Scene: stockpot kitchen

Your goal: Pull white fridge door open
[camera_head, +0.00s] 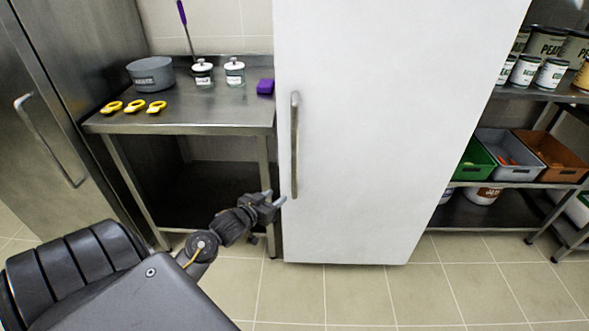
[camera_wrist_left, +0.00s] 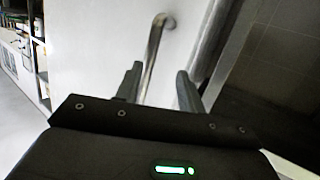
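The white fridge door (camera_head: 375,130) stands shut in the middle of the head view. Its vertical metal handle (camera_head: 295,145) runs along the door's left edge. My left gripper (camera_head: 277,198) is at the lower end of the handle, just to its left in the head view. In the left wrist view, the two fingers of my left gripper (camera_wrist_left: 158,88) are spread apart, with the handle (camera_wrist_left: 153,50) showing between them. I cannot tell if a finger touches the handle. My right gripper is not in either view.
A steel cabinet (camera_head: 50,130) stands far left. A shelf rack (camera_head: 500,184) with cans and bins stands right. The tiled floor before the fridge is clear.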

